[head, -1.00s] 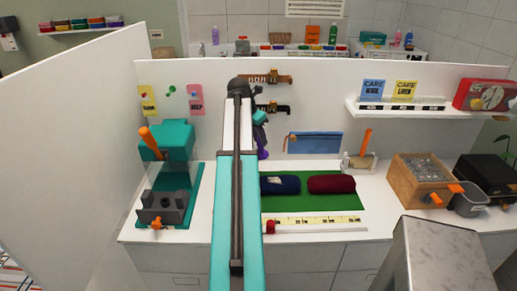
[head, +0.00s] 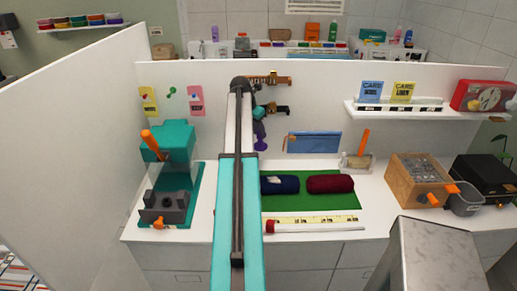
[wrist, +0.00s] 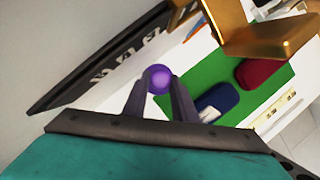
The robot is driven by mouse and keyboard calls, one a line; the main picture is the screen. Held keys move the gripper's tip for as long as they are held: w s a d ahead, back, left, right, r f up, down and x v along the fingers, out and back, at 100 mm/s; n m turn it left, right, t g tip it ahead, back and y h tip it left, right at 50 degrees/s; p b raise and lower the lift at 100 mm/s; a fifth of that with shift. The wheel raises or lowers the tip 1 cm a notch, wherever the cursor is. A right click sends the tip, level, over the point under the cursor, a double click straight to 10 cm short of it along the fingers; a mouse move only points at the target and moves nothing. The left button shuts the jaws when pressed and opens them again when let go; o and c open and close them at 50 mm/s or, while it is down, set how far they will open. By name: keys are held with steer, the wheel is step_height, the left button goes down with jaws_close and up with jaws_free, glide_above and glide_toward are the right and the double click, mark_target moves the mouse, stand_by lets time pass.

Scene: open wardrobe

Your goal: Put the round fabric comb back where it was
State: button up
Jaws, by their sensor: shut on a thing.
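The round fabric comb (wrist: 159,78) shows as a purple ball-shaped end between the two fingers of my gripper (wrist: 159,92) in the wrist view. The gripper is shut on it; the fingers hide the rest. In the head view, my gripper (head: 260,128) is in front of the white back panel, partly behind my arm, with the purple comb (head: 260,143) at its lower end. Two wall racks with brown-gold parts, an upper one (head: 270,79) and a lower one (head: 272,109), are just above and right of the gripper. A dark lettered rack plate (wrist: 105,72) is left of the comb in the wrist view.
A brass-coloured part (wrist: 245,35) is close at upper right in the wrist view. Below, a green mat (head: 300,203) holds a blue roll (head: 280,184) and a red roll (head: 330,184). A blue pouch (head: 314,142) hangs on the panel. A teal press (head: 176,142) stands left.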

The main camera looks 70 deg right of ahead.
mark_target(258, 146)
steer(key=shift+f+p, duration=0.7)
steer(key=shift+f, duration=1.85)
steer(key=shift+f, duration=0.1)
steer(key=shift+f+p, duration=0.7)
steer(key=shift+f, duration=0.9)
steer(key=shift+w+d+f+p, duration=0.15)
steer(key=shift+f+p, duration=0.3)
steer(key=shift+f, duration=0.25)
steer(key=o, duration=1)
steer(key=shift+f, duration=0.1)
steer(key=shift+b+v, duration=1.75)
steer(key=shift+v, duration=4.35)
